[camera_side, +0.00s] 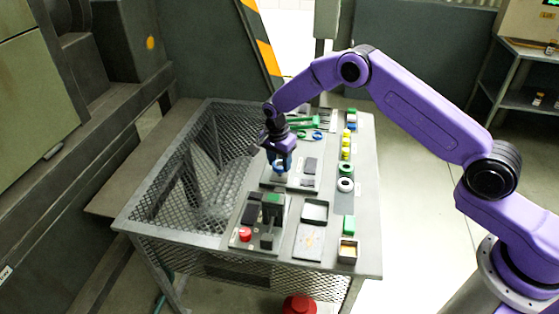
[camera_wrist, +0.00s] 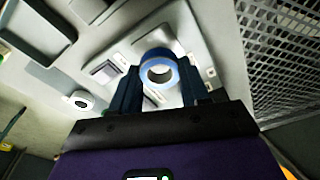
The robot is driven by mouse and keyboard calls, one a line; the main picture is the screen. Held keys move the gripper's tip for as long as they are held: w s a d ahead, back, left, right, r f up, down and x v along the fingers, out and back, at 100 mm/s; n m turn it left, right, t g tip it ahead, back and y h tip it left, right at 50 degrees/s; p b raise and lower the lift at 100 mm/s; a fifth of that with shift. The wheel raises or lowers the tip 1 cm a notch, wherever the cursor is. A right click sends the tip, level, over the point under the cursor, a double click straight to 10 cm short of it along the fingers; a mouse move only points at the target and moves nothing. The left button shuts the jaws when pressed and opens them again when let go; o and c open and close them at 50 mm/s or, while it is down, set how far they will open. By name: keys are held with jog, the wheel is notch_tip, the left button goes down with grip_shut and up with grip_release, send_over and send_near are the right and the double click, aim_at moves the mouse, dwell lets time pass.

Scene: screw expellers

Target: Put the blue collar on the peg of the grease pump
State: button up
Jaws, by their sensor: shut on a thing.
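My gripper (camera_side: 280,160) points down over a light grey plate (camera_side: 308,187) near the middle of the bench. It is shut on the blue collar (camera_side: 278,169). In the wrist view the blue collar (camera_wrist: 157,54) sits between the two dark fingers, its pale hole facing the camera. The plate carries dark rectangular parts and small labels. I cannot pick out the peg of the grease pump, and the gripper covers part of the plate. I cannot tell whether the collar is above the plate or touching something on it.
A unit with a red button (camera_side: 245,234) and dark blocks stands nearer the front. A mesh section (camera_side: 190,170) fills the bench's left side.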

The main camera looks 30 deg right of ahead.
jog(key=shift+f, duration=1.35)
dwell(0.9)
jog(key=o, duration=1.6)
jog(key=shift+r, duration=4.5)
